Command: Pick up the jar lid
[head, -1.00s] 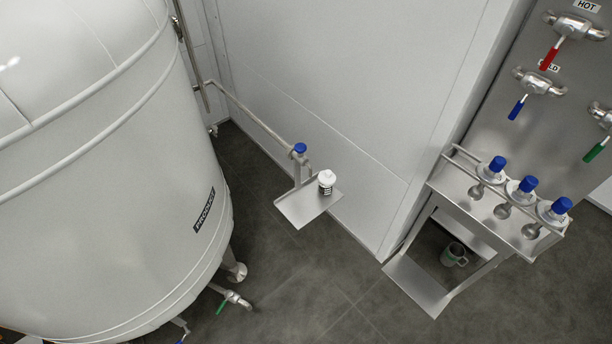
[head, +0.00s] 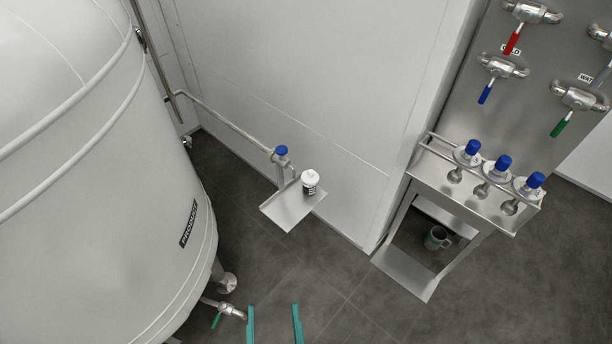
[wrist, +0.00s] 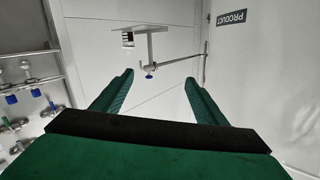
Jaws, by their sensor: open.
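A small white jar with a dark label (head: 309,189) stands upright on a small metal shelf (head: 287,212) by the wall. Its white jar lid (head: 310,176) is on top. In the wrist view, which is upside down, the jar (wrist: 127,37) is small and far off, up and left of my fingers. My gripper (head: 273,316) shows as two teal fingers at the bottom edge of the head view, apart and empty, well below the shelf in the picture. In the wrist view my gripper (wrist: 158,80) is open with nothing between the fingers.
A large white tank (head: 100,190) fills the left. A pipe with a blue-capped valve (head: 281,152) runs beside the shelf. The floor (head: 340,300) between is clear.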

